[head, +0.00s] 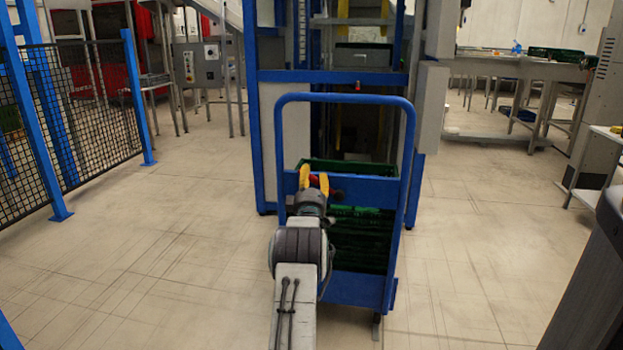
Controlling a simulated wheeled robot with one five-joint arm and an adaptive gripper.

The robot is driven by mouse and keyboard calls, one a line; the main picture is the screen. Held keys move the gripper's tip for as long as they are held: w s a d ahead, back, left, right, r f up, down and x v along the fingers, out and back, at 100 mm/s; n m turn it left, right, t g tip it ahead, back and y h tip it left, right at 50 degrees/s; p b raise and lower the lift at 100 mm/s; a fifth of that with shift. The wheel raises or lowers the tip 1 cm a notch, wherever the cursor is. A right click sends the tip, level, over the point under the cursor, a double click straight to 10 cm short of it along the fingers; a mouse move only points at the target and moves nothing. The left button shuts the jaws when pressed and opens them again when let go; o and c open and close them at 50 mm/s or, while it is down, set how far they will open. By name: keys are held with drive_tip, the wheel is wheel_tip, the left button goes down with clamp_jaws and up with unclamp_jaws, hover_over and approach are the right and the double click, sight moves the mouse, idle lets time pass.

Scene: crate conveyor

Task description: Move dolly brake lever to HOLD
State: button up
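A blue dolly (408,180) with a tall looped handle stands in the middle of the head view and carries green crates (362,240). My gripper (314,178), with yellow fingers, is in front of the dolly's left side, near its blue crossbar. A small red part shows between and behind the fingers; it may be the brake lever, but I cannot tell for sure. Whether the fingers touch it is too small to see. My wrist and arm hide the dolly's lower left. No HOLD marking is readable.
A blue-framed machine (330,77) stands right behind the dolly. A black mesh fence (75,130) with blue posts is at the left. A grey control box (198,64) and tables (520,70) stand at the back. The floor is clear on both sides of the dolly.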

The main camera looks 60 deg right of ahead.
drive_tip(key=o, duration=0.3)
drive_tip(key=shift+r, duration=0.1)
drive_tip(key=shift+o, duration=0.2)
drive_tip(key=shift+s+a, duration=0.1)
drive_tip(key=v, duration=1.1)
drive_tip(key=shift+a+f, duration=0.25)
drive_tip(key=shift+a, duration=0.05)
idle(0.5)
